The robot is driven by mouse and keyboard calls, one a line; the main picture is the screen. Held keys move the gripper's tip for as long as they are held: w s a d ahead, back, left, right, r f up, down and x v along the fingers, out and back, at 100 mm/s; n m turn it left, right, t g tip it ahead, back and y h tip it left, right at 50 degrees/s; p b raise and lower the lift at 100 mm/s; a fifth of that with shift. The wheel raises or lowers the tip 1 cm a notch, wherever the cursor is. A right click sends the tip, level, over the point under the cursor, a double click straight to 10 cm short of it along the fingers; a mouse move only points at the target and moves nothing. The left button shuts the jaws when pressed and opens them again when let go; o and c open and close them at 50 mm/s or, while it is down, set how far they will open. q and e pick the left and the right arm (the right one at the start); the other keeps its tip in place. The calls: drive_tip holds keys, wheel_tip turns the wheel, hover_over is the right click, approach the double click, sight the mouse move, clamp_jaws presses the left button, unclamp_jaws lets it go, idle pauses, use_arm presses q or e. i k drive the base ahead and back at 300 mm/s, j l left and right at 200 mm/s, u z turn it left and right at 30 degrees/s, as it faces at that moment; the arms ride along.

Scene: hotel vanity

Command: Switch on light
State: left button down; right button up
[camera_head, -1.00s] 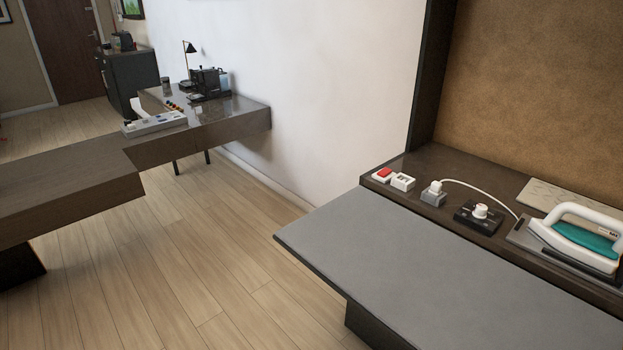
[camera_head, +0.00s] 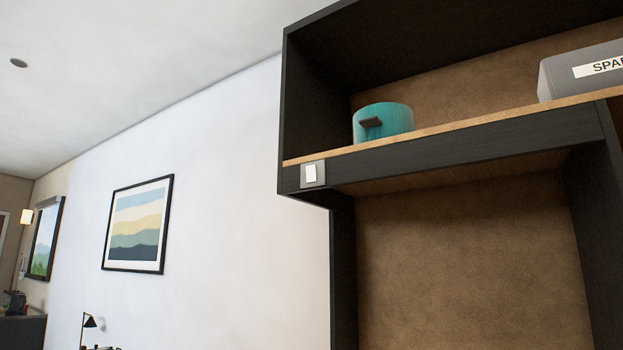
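A light switch (camera_head: 312,174) with a white rocker on a grey plate is fixed to the dark front edge of the upper shelf, near its left end. I cannot tell from this view whether the rocker is on or off. Neither of my grippers is in view, and nothing touches the switch.
A teal pot (camera_head: 383,122) with a dark handle and a grey labelled box (camera_head: 585,72), partly cut off, stand on the wooden shelf (camera_head: 450,127). The space in front of the switch looks clear. A framed picture (camera_head: 138,226) hangs on the white wall.

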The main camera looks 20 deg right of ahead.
sight(310, 170)
drive_tip(key=i+j+u, duration=0.1)
drive_tip(key=i+u, duration=0.3)
drive_tip(key=i+j+u, duration=0.1)
drive_tip(key=u, duration=0.3)
drive_tip(key=i+l, duration=0.05)
